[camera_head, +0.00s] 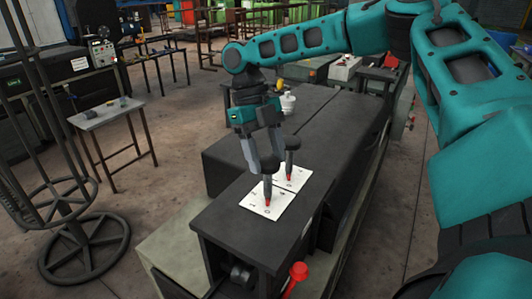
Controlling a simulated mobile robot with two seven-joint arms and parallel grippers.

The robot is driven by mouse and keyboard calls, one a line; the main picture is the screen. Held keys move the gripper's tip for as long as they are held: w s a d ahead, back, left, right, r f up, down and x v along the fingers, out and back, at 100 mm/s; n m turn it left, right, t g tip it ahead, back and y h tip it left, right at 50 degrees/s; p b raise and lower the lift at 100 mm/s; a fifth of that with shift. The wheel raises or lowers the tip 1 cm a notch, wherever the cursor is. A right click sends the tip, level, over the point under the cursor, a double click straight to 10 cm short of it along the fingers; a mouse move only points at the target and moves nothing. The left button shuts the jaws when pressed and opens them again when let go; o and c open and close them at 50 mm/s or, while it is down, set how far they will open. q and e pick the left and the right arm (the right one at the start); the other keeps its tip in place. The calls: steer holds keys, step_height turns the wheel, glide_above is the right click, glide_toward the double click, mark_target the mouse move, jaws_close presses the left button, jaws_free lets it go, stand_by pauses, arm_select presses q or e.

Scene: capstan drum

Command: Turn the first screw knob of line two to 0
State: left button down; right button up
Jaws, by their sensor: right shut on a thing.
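Two upright dark-grey screw knobs with red lower ends stand on white number cards on top of a dark machine bench. The nearer knob (268,183) stands on the nearer card (252,199); the farther knob (291,161) stands on the card behind it (300,177). My right gripper (264,161) comes down from above, its fingers around the top of the nearer knob and shut on it. The card's digits are small, and I cannot tell exactly which one the red end points to. My left gripper is not in view.
The dark bench (230,215) runs back to the right. A small side table (105,113) and a round metal stand (85,248) are at the left. A white pot (288,104) stands behind my gripper.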

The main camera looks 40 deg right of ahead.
steer(key=o, duration=1)
steer(key=shift+w+r, duration=0.1)
steer(key=v, duration=1.2)
steer(key=shift+w+r, duration=0.15)
steer(key=shift+r, duration=0.2)
